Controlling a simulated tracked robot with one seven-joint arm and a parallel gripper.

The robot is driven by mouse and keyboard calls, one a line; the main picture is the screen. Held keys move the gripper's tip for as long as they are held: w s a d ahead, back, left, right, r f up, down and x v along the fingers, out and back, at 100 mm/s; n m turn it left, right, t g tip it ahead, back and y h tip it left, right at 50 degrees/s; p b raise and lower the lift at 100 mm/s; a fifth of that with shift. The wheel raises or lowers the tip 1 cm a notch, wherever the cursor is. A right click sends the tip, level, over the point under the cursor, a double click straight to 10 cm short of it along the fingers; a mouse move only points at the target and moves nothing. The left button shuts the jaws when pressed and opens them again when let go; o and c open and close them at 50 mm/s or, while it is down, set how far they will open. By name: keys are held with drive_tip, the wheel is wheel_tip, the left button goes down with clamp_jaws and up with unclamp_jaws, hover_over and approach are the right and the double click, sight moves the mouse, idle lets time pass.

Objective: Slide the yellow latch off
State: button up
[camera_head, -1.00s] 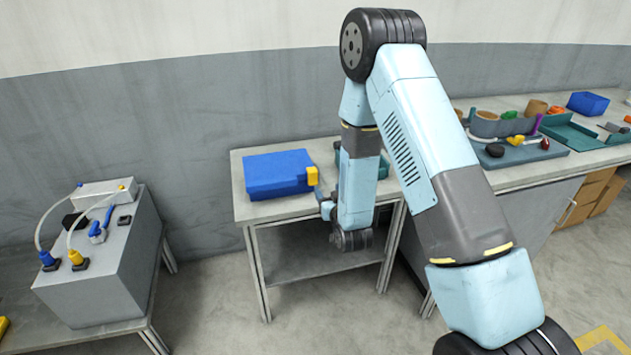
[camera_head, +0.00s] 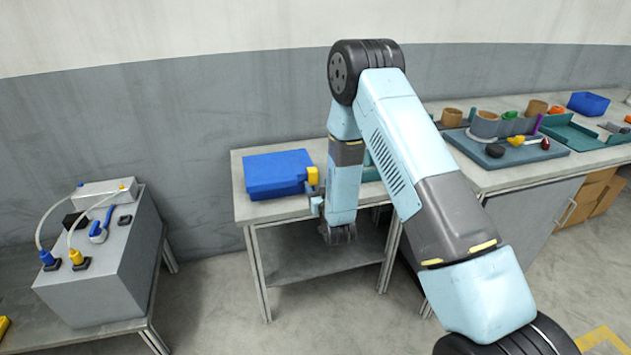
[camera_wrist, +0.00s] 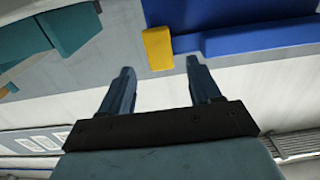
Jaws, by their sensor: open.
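The yellow latch (camera_head: 312,176) is a small block at the right end of the blue box (camera_head: 277,174), which lies on the small grey table. In the wrist view the latch (camera_wrist: 158,48) shows beside the blue box (camera_wrist: 262,40), a little beyond my fingertips and between their lines. My gripper (camera_wrist: 160,68) is open and empty, its two dark fingers pointing toward the latch without touching it. In the head view my arm hides most of the gripper, just right of the latch.
A teal tray (camera_wrist: 68,30) lies on the same table (camera_head: 240,205), past a bare strip from the latch. A grey box with plugs and cables (camera_head: 105,270) stands at left. A workbench with several parts is at right. The tabletop in front of the blue box is bare.

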sight(314, 177)
drive_tip(key=shift+x, duration=2.2)
drive_tip(key=shift+c, duration=0.4)
clamp_jaws()
